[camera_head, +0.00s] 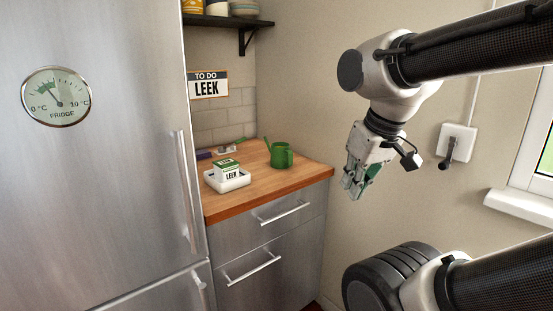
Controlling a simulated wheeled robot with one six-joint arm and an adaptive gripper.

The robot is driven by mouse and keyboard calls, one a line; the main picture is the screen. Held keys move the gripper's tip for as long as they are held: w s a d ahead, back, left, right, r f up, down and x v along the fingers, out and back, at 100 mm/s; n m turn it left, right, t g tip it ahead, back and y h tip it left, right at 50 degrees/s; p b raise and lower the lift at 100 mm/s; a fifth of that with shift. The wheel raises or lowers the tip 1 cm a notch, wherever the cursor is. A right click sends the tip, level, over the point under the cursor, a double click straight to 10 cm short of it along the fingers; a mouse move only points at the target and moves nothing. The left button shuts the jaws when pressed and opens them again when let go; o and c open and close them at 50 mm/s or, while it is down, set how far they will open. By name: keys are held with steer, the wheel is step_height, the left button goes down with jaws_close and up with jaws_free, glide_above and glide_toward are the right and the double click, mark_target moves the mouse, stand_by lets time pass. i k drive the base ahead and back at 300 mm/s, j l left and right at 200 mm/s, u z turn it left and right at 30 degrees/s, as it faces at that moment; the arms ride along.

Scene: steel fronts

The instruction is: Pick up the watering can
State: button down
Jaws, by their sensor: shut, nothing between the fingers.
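A small green watering can (283,156) stands upright on the wooden countertop (258,188), near its back right part. Its spout points up to the left and its handle is on the right. My gripper (351,190) hangs in the air to the right of the counter, pointing down, apart from the can. Its fingers are shut with nothing seen between them.
A purple item (203,154) lies at the back. The steel fridge (100,190) borders the counter on the left. A shelf (228,20) hangs above. A wall switch (457,142) and window sill (520,203) are right.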

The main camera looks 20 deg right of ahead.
mark_target(281, 156)
steer(key=i+z, duration=0.3)
steer(key=i, duration=0.25)
steer(key=i+j+z, duration=0.1)
steer(key=i+z, duration=0.25)
steer(key=i, duration=0.2)
